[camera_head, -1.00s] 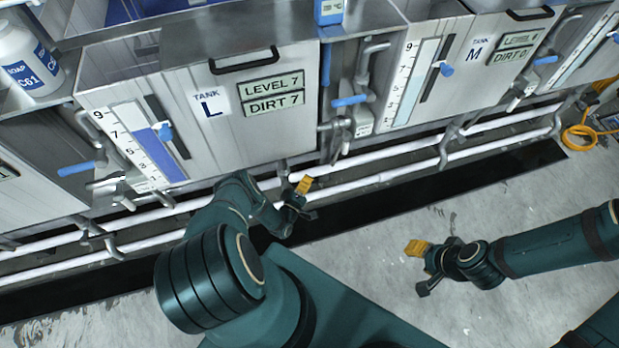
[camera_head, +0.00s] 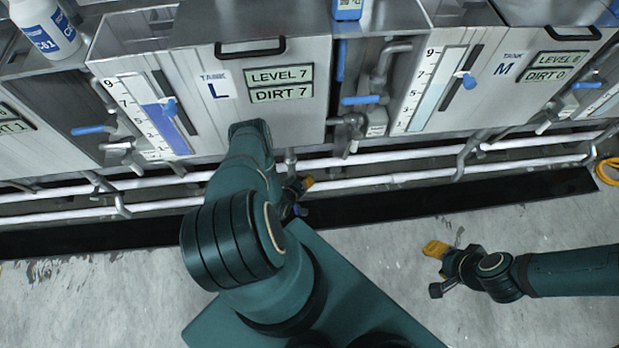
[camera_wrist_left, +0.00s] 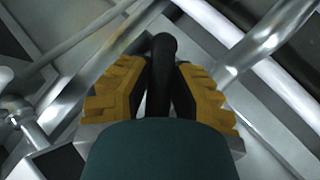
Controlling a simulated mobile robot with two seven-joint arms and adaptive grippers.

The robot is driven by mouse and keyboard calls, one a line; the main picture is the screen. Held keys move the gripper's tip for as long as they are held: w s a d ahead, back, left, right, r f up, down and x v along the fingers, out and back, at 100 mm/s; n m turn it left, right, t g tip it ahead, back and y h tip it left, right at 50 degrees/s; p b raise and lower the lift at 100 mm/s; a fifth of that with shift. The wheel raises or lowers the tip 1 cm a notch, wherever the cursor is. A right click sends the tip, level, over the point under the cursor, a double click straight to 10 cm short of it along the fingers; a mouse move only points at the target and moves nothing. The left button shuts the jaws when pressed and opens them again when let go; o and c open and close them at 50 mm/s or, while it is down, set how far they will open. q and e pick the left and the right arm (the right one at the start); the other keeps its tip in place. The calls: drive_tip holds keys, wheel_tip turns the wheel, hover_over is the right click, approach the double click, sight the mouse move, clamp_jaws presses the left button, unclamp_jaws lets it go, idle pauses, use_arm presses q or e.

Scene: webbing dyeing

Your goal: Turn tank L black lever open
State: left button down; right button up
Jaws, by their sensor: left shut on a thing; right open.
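Tank L (camera_head: 250,115) is the grey metal tank with "LEVEL 7" and "DIRT 7" plates, at the upper left middle in the head view. My left gripper (camera_head: 302,190) is low in front of it, by the white pipes, mostly hidden by my own arm. In the left wrist view, its yellow fingers (camera_wrist_left: 160,95) are closed around a black lever (camera_wrist_left: 165,50). The lever's base is hidden by the gripper. My right gripper (camera_head: 436,268) is open and empty above the floor at the lower right.
White pipes (camera_head: 395,180) run low along the tank fronts, above a dark floor channel (camera_head: 430,203). Blue-handled valves (camera_head: 360,100) stick out beside the tanks. Tank M (camera_head: 530,75) stands at the right. The grey floor (camera_head: 520,235) in front is clear.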

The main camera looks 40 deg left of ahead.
use_arm(q)
drive_tip(key=shift+s+a+f+m+g+y+p, duration=0.15)
drive_tip(key=shift+s+a+f+m+g+y, duration=0.1)
drive_tip(key=shift+s+a+m+g+y, duration=0.45)
drive_tip(key=shift+s+a+f+m+g+y+p, duration=0.1)
drive_tip(key=shift+s+a+f+m+g+y, duration=0.3)
drive_tip(key=shift+g, duration=0.55)
drive_tip(key=shift+s+a+f+m+g+y+p, duration=0.15)
drive_tip(key=shift+s+a+m+g+y, duration=0.3)
drive_tip(key=shift+s+g, duration=0.3)
drive_tip(key=c, duration=0.8)
unclamp_jaws()
drive_tip(key=shift+c, duration=0.2)
drive_tip(key=v, duration=1.2)
drive_tip(key=shift+w, duration=0.2)
